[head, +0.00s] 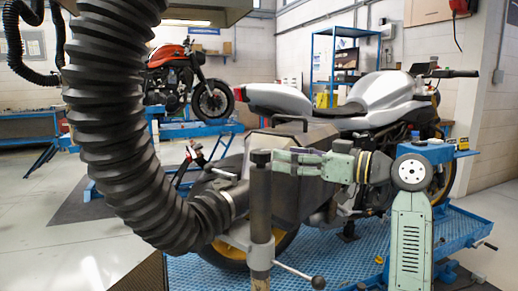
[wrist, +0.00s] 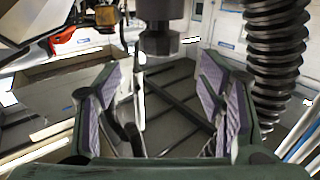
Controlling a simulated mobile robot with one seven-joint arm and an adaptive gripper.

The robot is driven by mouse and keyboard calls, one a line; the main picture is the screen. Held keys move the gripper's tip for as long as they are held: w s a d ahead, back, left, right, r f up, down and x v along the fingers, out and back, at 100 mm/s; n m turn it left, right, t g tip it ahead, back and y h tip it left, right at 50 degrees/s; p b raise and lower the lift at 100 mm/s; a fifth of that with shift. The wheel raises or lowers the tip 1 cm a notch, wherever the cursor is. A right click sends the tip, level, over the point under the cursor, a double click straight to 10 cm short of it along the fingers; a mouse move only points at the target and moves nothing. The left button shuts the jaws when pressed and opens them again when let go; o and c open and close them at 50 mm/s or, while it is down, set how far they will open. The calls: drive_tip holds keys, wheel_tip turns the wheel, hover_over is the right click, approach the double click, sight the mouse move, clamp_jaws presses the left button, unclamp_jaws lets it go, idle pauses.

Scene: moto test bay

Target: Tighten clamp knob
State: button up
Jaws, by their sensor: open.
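A dark knob-like cap (head: 261,157) tops an upright metal post (head: 260,205) beside the hose end. A handle with a round black ball (head: 318,283) sticks out low from the post. I cannot tell for sure which of these is the clamp knob. My gripper (head: 278,160), pale green, reaches in from the right beside the cap. In the wrist view its striped-pad fingers (wrist: 160,103) are wide apart with nothing gripped. A dark round part with a wider end (wrist: 160,42) shows ahead at the top, between the finger lines.
A thick black ribbed hose (head: 115,110) curves down close to the post's left and also shows in the wrist view (wrist: 275,50). A silver motorcycle (head: 385,92) stands on a blue lift (head: 200,272) behind. A red motorcycle (head: 180,72) is farther back. Floor at left is clear.

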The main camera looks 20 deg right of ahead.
sight(270, 153)
drive_tip(key=p+x, duration=0.1)
drive_tip(key=x, duration=0.7)
drive_tip(key=shift+w+p, duration=0.1)
drive_tip(key=shift+p, duration=0.3)
drive_tip(key=shift+c, duration=0.2)
drive_tip(key=c, duration=1.2)
drive_tip(key=shift+o, duration=0.2)
